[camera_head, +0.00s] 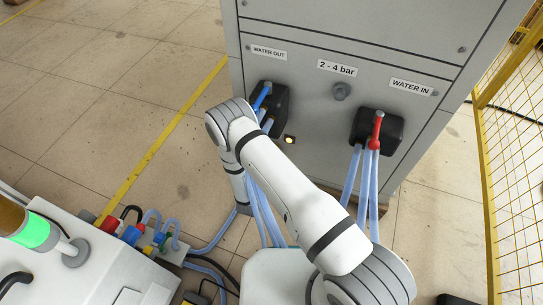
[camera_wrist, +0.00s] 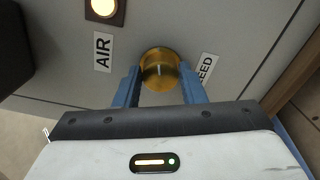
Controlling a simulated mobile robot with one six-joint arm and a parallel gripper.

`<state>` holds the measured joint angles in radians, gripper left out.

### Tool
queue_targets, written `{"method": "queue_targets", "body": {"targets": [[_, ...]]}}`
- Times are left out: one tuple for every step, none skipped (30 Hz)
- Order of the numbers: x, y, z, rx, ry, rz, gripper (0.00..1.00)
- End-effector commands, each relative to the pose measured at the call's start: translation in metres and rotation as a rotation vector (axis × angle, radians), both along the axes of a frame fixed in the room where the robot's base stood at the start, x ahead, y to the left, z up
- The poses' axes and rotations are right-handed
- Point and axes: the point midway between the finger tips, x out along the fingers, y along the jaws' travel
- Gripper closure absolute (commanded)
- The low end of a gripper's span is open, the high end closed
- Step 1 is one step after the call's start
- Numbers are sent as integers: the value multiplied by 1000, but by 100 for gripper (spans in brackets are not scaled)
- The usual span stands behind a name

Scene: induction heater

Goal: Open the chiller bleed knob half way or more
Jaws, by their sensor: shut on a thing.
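In the wrist view a round brass-coloured knob (camera_wrist: 160,68) sits on the grey panel, between a label reading AIR (camera_wrist: 103,52) and a partly covered label (camera_wrist: 205,68) ending in EED. My gripper (camera_wrist: 160,82) has its two blue fingers on either side of the knob and is shut on it. In the head view my white arm reaches down to the lower left of the grey cabinet (camera_head: 300,110). My arm hides the knob and the gripper there.
A lit yellow lamp (camera_wrist: 104,7) is beside the AIR label. The cabinet carries a WATER OUT block with blue handles (camera_head: 262,97) and a WATER IN block with a red handle (camera_head: 378,128), both with blue hoses. A yellow mesh fence (camera_head: 510,150) stands at the right.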

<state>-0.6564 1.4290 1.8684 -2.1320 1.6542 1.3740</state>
Motion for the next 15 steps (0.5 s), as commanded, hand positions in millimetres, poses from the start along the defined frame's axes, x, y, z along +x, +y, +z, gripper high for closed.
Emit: {"method": "queue_targets", "body": {"targets": [[0, 0, -1, 41, -15, 0, 86], [0, 0, -1, 68, -25, 0, 86], [0, 0, -1, 103, -37, 0, 86], [0, 0, -1, 131, -47, 0, 86], [0, 0, -1, 157, -57, 0, 86], [0, 0, -2, 193, -69, 0, 86], [0, -1, -2, 219, -79, 0, 86], [0, -1, -2, 247, -88, 0, 86], [0, -1, -2, 281, -101, 0, 86], [0, -1, -2, 308, -111, 0, 86], [0, -1, -2, 333, -120, 0, 86], [0, -1, -3, 366, -132, -1, 86], [0, -1, -3, 390, -141, -1, 86], [0, -1, -3, 415, -150, -1, 86], [0, -1, -3, 445, -161, -1, 86]]}}
